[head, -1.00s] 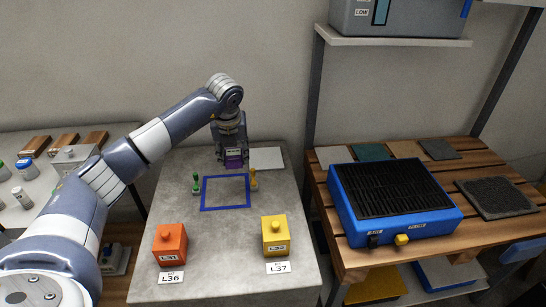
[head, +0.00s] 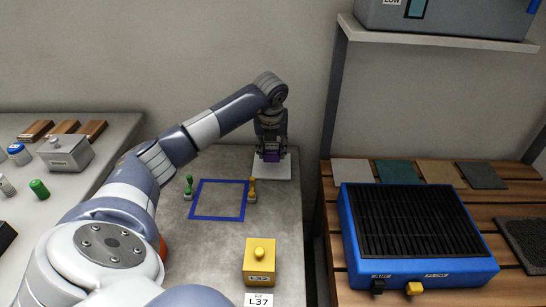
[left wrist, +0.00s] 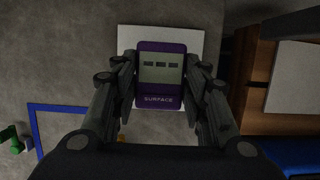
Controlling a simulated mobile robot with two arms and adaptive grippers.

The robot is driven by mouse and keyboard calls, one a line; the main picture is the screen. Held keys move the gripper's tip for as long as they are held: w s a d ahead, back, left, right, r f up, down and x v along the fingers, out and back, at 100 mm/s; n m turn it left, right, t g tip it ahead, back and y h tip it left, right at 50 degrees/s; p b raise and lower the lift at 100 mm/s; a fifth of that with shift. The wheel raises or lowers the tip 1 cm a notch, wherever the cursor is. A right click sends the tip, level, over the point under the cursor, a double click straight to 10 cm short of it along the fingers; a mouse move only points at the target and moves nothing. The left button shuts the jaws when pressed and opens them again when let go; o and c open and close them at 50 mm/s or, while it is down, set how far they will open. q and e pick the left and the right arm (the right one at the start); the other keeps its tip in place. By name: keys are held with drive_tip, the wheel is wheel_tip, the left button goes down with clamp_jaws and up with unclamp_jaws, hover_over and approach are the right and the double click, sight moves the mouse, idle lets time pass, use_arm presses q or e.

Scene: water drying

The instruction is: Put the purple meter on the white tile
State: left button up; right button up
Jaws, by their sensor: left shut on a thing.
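The purple meter (left wrist: 160,76) has a grey display and the word SURFACE on its face, and it sits between the fingers of my left gripper (left wrist: 160,85). In the head view the purple meter (head: 272,156) hangs below the left gripper (head: 271,148), over or just in front of the white tile (head: 272,172). In the left wrist view the white tile (left wrist: 205,42) lies behind the meter, which overlaps its middle. I cannot tell whether the meter touches the tile. My right gripper is not in view.
A blue outlined square (head: 219,199) lies on the grey table, with a green stamp-like piece (head: 188,187) and a yellow one (head: 252,190) at its sides. A yellow block (head: 259,262) stands nearer. A blue box with a black grille (head: 415,225) stands on the wooden bench at right.

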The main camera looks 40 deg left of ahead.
sight(272, 151)
use_arm(q)
wheel_tip(272, 151, down, 3)
drive_tip(key=shift+f, duration=0.2)
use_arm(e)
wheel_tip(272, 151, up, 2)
use_arm(q)
drive_tip(key=shift+f+b, duration=0.1)
drive_tip(key=shift+b, duration=0.2)
drive_tip(key=o, duration=1.2)
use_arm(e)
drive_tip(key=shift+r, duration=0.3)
use_arm(q)
drive_tip(key=shift+r, duration=0.3)
drive_tip(key=p+v, duration=0.2)
drive_tip(key=v, duration=0.9)
drive_tip(key=shift+r, duration=0.3)
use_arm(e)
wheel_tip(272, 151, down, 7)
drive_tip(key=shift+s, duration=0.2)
